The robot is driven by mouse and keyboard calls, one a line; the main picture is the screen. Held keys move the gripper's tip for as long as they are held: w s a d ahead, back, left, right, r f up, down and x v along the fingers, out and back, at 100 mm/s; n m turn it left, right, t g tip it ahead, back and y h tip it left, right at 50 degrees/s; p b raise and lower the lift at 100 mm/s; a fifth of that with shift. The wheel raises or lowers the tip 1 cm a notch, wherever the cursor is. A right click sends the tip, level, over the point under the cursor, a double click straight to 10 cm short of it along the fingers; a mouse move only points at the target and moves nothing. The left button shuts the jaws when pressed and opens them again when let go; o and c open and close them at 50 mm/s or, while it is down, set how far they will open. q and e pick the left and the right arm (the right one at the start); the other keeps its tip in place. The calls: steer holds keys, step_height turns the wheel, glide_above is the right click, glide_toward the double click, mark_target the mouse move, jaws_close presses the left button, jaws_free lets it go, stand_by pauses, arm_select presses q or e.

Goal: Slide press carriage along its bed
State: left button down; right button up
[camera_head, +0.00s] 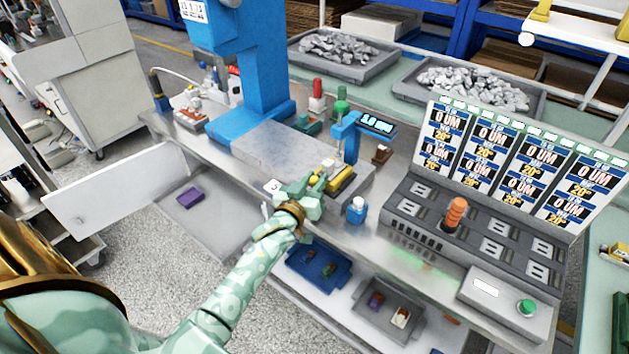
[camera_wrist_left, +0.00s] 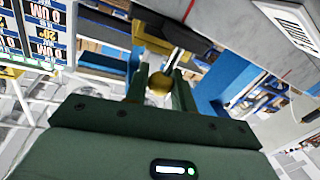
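The blue press (camera_head: 262,75) stands on the bench with a flat grey metal bed (camera_head: 270,152) in front of it. A small yellow-and-dark block (camera_head: 342,181), which looks like the carriage, sits at the bed's near right end. My left gripper (camera_head: 314,186) reaches it from the front left. In the left wrist view a round yellow knob (camera_wrist_left: 160,83) fills the gap between the fingers (camera_wrist_left: 160,75), which look shut on it. The fingers partly hide the knob and block in the head view. My right gripper is in neither view.
A blue post with a lit display (camera_head: 378,124) stands just behind the block. A blue bottle (camera_head: 357,210) is close on the right. Further right are the slotted panel with an orange handle (camera_head: 455,213) and a screen bank (camera_head: 515,165). Scrap trays (camera_head: 345,68) stand behind.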

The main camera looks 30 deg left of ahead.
arm_select(q)
steer(key=shift+a, duration=0.7)
steer(key=w+a+b, duration=0.1)
steer(key=a+b, duration=0.1)
steer(key=a, duration=1.8)
steer(key=shift+w+a+b, duration=0.3)
steer(key=shift+w, duration=0.05)
steer(key=c, duration=1.2)
jaws_free()
steer(key=shift+c, duration=0.2)
steer(key=shift+s, duration=0.1)
steer(key=s+d+p, duration=0.2)
steer(key=s+p, duration=0.2)
steer(key=s, duration=1.2)
steer(key=shift+p, duration=0.4)
